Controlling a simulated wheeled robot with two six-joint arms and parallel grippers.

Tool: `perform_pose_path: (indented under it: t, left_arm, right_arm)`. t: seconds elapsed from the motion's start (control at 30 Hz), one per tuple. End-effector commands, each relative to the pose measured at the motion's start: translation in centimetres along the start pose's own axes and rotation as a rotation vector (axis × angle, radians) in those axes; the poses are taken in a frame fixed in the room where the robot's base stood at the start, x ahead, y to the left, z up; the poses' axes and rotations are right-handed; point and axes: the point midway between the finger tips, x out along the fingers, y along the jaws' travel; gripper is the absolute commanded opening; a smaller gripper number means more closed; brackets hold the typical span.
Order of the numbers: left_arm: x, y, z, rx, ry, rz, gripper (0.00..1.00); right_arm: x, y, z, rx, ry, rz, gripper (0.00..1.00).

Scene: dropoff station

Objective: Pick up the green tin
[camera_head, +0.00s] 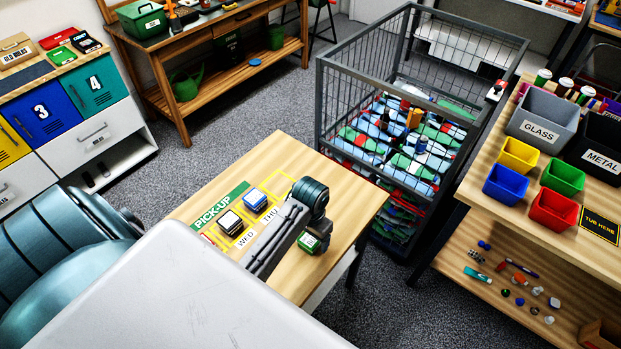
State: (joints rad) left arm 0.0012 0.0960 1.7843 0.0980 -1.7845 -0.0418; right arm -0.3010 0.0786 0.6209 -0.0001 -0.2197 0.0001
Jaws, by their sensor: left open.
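A small green tin (307,243) with a pale label on its lid sits on the wooden table, near its front right side. My left gripper (321,228) is open and hangs from its teal wrist right beside the tin, partly in front of it. The fingers are dark and small, so I cannot tell whether they touch the tin or straddle it. My left forearm lies across the table to the left of the tin. My right gripper is not in view.
A wire cage (340,95) of packets stands behind. Bins, including a grey GLASS bin (545,115), stand on the right bench. The table's right end (360,195) is clear.

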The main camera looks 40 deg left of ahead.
Motion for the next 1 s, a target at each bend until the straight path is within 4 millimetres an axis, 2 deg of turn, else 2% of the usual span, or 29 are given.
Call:
perform_pose_path:
  t: [0.03, 0.2, 0.43, 0.7, 0.73, 1.0]
  left_arm:
    - [0.5, 0.0, 0.1, -0.001, -0.005, 0.001, 0.78]
    - [2.1, 0.0, 0.0, 0.0, -0.001, 0.001, 0.78]
    - [2.3, 0.0, 0.0, 0.0, 0.0, 0.0, 0.78]
    - [2.3, 0.0, 0.0, 0.0, 0.0, 0.0, 0.25]
    - [2.2, 0.0, 0.0, 0.0, 0.001, 0.0, 0.22]
    - [2.1, 0.0, -0.1, 0.0, 0.002, 0.0, 0.22]
  right_arm:
    - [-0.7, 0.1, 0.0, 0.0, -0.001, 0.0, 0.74]
    - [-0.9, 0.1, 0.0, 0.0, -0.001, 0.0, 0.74]
    - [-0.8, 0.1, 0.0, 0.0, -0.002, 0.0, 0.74]
    - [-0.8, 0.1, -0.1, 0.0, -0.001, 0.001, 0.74]
    - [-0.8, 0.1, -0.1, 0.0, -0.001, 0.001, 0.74]
    - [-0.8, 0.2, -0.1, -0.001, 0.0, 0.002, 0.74]
